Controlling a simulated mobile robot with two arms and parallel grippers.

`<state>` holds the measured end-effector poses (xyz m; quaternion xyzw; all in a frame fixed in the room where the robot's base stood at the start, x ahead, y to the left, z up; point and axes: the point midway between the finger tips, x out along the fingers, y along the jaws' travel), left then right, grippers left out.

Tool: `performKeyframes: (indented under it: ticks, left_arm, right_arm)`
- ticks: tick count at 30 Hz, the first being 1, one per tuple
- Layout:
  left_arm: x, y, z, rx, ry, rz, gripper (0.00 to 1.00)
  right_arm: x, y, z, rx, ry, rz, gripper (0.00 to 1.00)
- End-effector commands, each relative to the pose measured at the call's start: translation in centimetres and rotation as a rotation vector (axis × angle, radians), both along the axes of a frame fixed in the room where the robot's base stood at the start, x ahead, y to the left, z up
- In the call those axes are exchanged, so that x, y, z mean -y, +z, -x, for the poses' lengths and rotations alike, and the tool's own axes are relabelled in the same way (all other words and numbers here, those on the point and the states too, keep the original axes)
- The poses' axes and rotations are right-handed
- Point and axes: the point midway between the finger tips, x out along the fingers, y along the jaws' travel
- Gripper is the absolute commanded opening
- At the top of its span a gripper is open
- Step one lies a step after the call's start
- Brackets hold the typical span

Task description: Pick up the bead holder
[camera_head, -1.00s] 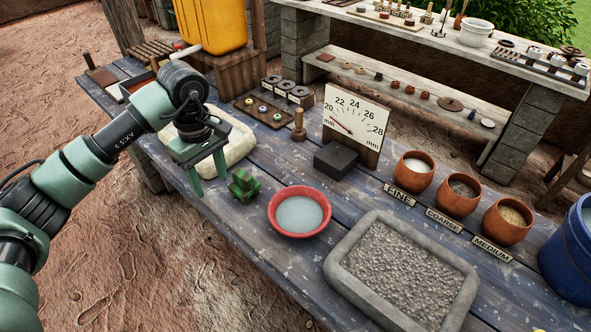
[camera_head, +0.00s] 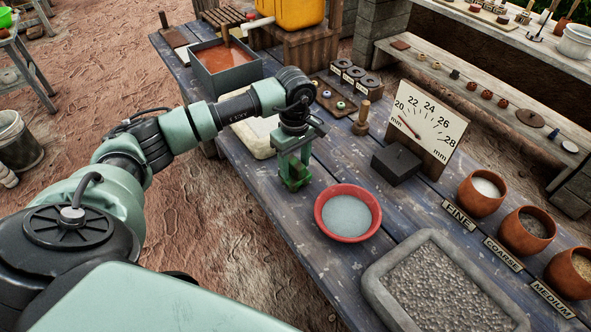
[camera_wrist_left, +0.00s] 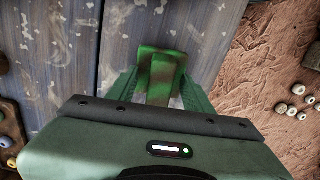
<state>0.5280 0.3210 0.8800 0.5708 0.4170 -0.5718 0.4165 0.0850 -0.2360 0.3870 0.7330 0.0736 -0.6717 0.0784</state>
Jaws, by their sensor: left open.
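The bead holder, which I take to be the small mottled green block (camera_head: 296,184), stands on the blue-grey plank table (camera_head: 262,195), left of the red bowl. My left gripper (camera_head: 293,178) points down over it, with its open fingers around the block's sides. In the left wrist view the block (camera_wrist_left: 160,68) shows between the two green fingers (camera_wrist_left: 160,88), and its lower part is hidden by the gripper body. I cannot tell whether a finger touches it. My right gripper is not in view.
A red bowl of grey contents (camera_head: 348,214) stands close to the right. A stone tray of gravel (camera_head: 376,290) is nearer the front. A pale basin (camera_head: 252,138) lies behind the gripper. A dark block (camera_head: 396,163) and dial board (camera_head: 437,152) stand beyond.

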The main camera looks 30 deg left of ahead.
Motion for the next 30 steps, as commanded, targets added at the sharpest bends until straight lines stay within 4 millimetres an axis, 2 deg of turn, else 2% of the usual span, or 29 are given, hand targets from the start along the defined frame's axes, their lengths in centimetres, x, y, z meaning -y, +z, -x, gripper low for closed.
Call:
performKeyframes:
  ticks: [7, 8, 13, 24, 30]
  left_arm:
    - [0.0, -0.4, 0.0, 0.001, -0.001, 0.0, 0.51]
    - [0.0, -0.4, 0.0, 0.001, -0.001, 0.0, 0.48]
    - [0.0, -0.4, 0.0, 0.001, -0.001, 0.0, 0.01]
    - [0.0, -0.1, -0.1, 0.003, -0.001, 0.0, 0.0]
    - [0.0, 1.3, -0.2, 0.005, 0.0, 0.0, 0.0]
  right_arm:
    - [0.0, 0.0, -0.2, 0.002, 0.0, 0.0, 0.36]
    - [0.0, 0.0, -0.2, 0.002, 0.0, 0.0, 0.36]
    - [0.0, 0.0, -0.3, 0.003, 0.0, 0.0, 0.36]
    - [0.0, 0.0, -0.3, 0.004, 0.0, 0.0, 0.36]
    - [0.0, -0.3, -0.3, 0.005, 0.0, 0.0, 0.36]
